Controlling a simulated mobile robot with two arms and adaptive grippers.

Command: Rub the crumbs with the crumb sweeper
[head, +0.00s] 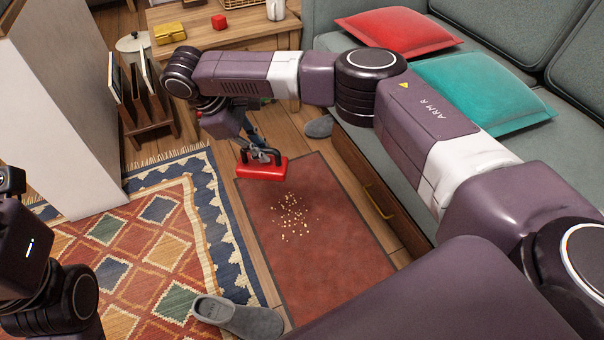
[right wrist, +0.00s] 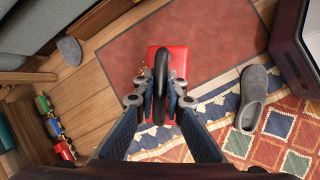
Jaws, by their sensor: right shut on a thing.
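The crumb sweeper (head: 262,170) is a red block with a black loop handle. My right gripper (head: 262,154) is shut on that handle. In the right wrist view the fingers (right wrist: 160,103) close on the handle from both sides, with the red body (right wrist: 177,62) below. The sweeper is over the far left end of the reddish-brown mat (head: 335,240); I cannot tell whether it touches the mat. The crumbs (head: 291,216) lie scattered on the mat, just nearer than the sweeper. In the right wrist view the sweeper hides most of them. My left arm shows at the left edge, its gripper out of frame.
A grey slipper (head: 240,317) lies by the mat's near left corner, another (head: 319,127) near the sofa (head: 560,130). A patterned rug (head: 150,245) is left of the mat. A wooden table (head: 225,36) and a rack (head: 150,110) stand behind. The mat's near part is clear.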

